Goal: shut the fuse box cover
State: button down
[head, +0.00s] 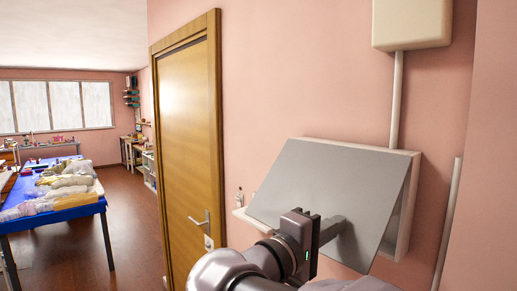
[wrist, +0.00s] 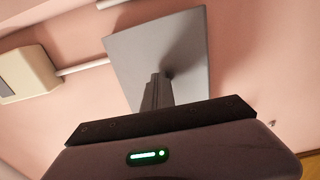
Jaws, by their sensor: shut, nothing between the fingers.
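The fuse box (head: 408,205) is a white box on the pink wall at the right of the head view. The fingers (wrist: 158,84) overlap the cover in the wrist view. I cannot tell whether the tips touch it.
A beige box (head: 412,22) hangs above, with a white conduit (head: 396,100) running down to the fuse box. A wooden door (head: 188,150) is to the left. A blue-covered table (head: 55,205) with cloths stands farther left. Floor between table and door is clear.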

aim_at(343, 234)
jog(key=w+d+f+b, duration=0.1)
jog(key=b, duration=0.1)
jog(key=w+d+f+b, duration=0.1)
jog(key=f, duration=0.1)
jog(key=shift+d+f+b, duration=0.1)
jog(key=shift+d+b, duration=0.25)
jog(key=shift+w+d, duration=0.1)
jog(key=shift+d, duration=0.05)
jog(key=w+d+f+b, duration=0.2)
jog(key=d+b, duration=0.1)
jog(key=shift+w+d+f, duration=0.1)
jog(key=shift+w+d, duration=0.2)
jog(key=shift+a, duration=0.1)
